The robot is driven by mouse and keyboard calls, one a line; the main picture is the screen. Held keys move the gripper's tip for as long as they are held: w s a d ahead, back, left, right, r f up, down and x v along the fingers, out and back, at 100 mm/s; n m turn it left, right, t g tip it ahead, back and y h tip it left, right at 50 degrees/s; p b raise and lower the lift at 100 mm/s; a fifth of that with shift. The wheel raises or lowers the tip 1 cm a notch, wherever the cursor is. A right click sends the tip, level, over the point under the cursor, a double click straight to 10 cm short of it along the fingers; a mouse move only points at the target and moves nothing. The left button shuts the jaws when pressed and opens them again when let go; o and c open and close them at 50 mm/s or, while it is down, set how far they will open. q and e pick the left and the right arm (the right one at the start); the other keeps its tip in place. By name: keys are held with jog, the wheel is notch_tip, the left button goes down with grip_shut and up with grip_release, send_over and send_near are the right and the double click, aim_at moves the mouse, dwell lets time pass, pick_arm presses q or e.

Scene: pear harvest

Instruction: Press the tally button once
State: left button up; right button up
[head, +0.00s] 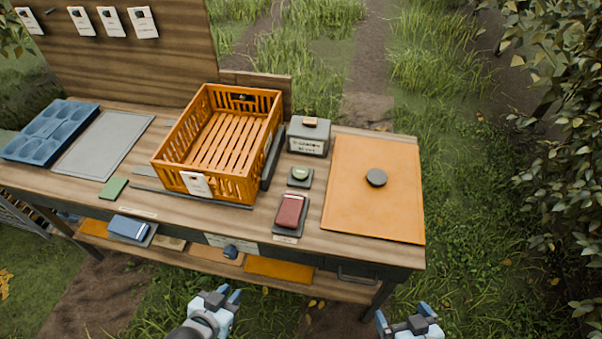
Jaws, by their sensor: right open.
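A small round green button (300,173) on a dark square base sits on the wooden workbench, between the orange crate and the orange board. It looks like the tally button; no label on it is readable. Nothing touches it. My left gripper (229,294) is at the bottom of the view, in front of the bench and well short of the button; its jaw gap is unclear. My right gripper (405,316) is open and empty at the bottom right, in front of the bench's right end.
The empty orange crate (245,190) stands left of the button. A grey labelled box (308,137) is behind it, a red block (290,210) on a dark tray in front. The orange board (372,208) with a dark knob (376,177) lies right. A blue tray (48,130) is far left.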

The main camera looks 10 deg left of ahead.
pick_arm(q)
grip_shut()
dwell(1.2)
